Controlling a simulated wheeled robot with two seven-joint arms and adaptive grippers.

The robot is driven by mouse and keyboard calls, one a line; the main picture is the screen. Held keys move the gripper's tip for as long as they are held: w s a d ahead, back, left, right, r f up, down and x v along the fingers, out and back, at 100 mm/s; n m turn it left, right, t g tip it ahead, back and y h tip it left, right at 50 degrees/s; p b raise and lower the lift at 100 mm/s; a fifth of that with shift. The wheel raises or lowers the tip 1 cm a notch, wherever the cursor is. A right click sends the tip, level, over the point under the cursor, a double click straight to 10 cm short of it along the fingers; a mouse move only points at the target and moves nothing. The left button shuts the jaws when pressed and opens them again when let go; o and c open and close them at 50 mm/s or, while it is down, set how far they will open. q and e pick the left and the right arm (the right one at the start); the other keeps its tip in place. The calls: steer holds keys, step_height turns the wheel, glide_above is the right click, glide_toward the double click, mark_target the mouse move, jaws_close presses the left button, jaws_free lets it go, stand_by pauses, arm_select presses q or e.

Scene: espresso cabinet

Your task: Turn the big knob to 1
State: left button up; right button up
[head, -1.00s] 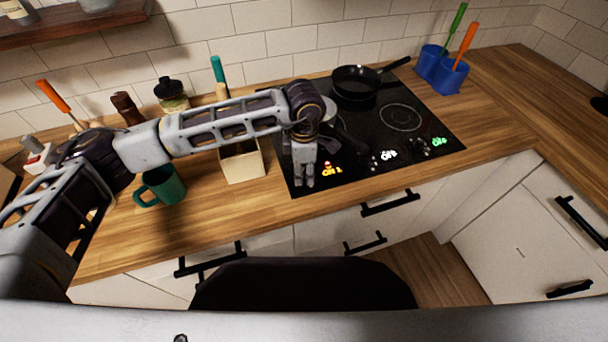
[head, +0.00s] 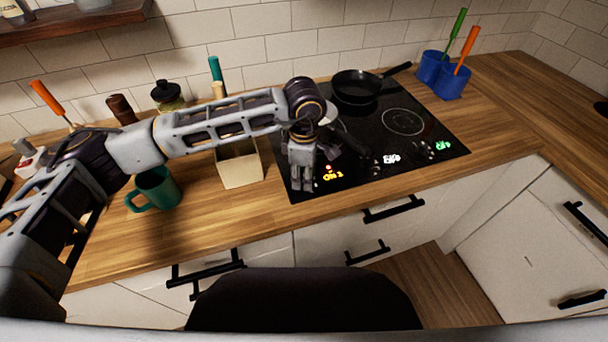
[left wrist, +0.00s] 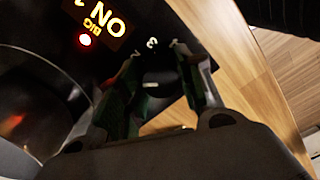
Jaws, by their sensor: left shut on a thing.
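My left gripper (head: 301,184) points down at the front left of the black stovetop (head: 405,150). In the left wrist view my left gripper (left wrist: 162,95) is shut on the big knob (left wrist: 155,82), a dark round knob with one finger on each side. Printed numbers, among them a 3, show beside the knob. A lit display (head: 333,175) reads "ON 1" in yellow-orange with a red light by it. It also shows in the left wrist view (left wrist: 101,18) with "BIG" and "ON". The knob is hidden by the gripper in the head view. My right gripper is out of view.
A black pan (head: 357,86) stands at the back of the stovetop. Two other lit displays, white (head: 391,159) and green (head: 442,146), lie to the right. A teal mug (head: 158,187) and a pale block (head: 239,168) stand left of the stovetop, under my arm.

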arm_select(q)
steer(key=o, duration=1)
step_height(320, 180, up, 12)
stand_by(0.4)
stand_by(0.5)
